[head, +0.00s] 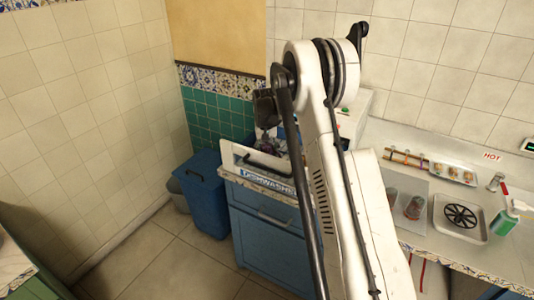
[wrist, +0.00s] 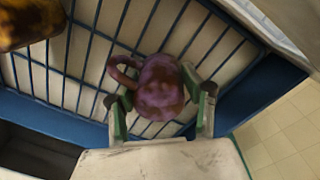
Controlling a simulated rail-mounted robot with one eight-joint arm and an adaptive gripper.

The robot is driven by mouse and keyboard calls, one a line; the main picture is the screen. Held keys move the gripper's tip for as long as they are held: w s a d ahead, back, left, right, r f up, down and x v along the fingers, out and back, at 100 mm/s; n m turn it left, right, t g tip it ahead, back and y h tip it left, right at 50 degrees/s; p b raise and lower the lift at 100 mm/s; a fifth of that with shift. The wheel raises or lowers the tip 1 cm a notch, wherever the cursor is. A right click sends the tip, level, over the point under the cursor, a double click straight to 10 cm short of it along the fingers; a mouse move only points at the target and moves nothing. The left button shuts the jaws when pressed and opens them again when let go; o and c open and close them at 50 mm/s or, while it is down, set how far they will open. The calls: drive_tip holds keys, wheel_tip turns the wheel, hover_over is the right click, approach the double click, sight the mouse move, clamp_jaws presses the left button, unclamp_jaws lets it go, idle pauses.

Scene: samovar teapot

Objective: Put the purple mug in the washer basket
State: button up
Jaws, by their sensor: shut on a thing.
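The purple mug (wrist: 160,82) is between the fingers of my gripper (wrist: 159,95) in the wrist view, with its handle toward the upper left. My gripper is shut on it. The washer basket (wrist: 84,96), a blue-barred rack, lies behind the mug in this view; the gap between them is hard to judge. In the head view my gripper (head: 266,122) is over the dishwasher (head: 252,172), and the mug shows only as a small purple patch (head: 266,144). My arm hides much of the dishwasher there.
A yellow-brown item (wrist: 28,24) is at the upper left corner of the rack.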

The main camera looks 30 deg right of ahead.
drive_tip(key=shift+f, duration=0.15)
drive_tip(key=o, duration=1.2)
